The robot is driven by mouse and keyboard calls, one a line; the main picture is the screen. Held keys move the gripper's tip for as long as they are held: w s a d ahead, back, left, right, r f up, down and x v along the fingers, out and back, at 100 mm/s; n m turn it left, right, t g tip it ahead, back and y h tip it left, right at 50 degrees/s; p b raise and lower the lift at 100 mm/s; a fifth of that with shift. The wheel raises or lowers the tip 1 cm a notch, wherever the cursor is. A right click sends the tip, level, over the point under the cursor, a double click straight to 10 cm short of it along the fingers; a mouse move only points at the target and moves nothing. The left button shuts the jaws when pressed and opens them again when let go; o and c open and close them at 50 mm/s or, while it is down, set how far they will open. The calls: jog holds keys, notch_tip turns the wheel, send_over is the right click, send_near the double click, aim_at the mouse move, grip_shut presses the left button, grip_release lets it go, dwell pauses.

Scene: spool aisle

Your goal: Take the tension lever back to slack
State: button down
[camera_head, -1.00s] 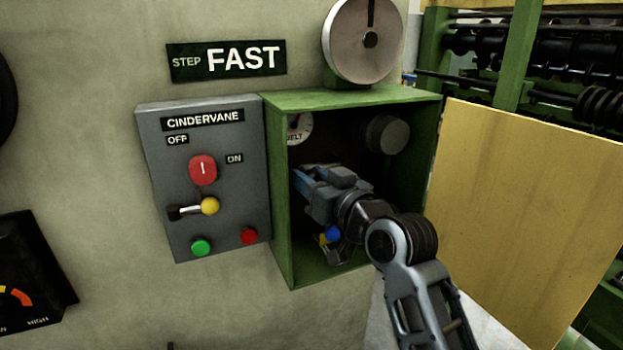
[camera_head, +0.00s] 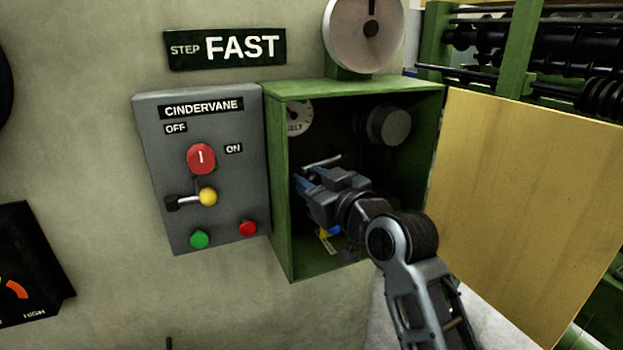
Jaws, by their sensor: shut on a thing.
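My gripper (camera_head: 302,188) is inside the open green box (camera_head: 279,180), close to its left wall. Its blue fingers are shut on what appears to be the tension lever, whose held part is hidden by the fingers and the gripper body. A pale metal rod (camera_head: 322,160) shows just above the gripper; I cannot tell whether it is part of the lever. Any slack marking is not readable. A round dial marked BELT (camera_head: 299,119) sits at the upper left inside the box.
A grey knob (camera_head: 389,125) is at the box's upper right. A blue part (camera_head: 334,230) and a yellow label (camera_head: 325,241) lie below my gripper, partly hidden. The grey CINDERVANE panel (camera_head: 222,123) stands left. The yellow door (camera_head: 530,210) hangs open at right.

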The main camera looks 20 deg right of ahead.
jog(key=f+n, duration=0.1)
jog(key=f+n+b, duration=0.1)
jog(key=shift+d+f+n, duration=0.25)
jog(key=shift+d+n, duration=0.05)
jog(key=shift+d, duration=0.05)
jog(key=shift+d+f+n+g+b, duration=0.35)
jog(key=shift+f+n+b, duration=0.25)
jog(key=shift+n, duration=0.2)
jog(key=c, duration=0.8)
grip_release()
jog(key=shift+s+d+r, duration=0.15)
jog(key=shift+s, duration=1.15)
jog(key=shift+s+d+r, duration=0.15)
jog(key=shift+s+d, duration=0.05)
jog(key=shift+s, duration=1.05)
jog(key=shift+s+d+r, duration=0.15)
jog(key=shift+s, duration=1.15)
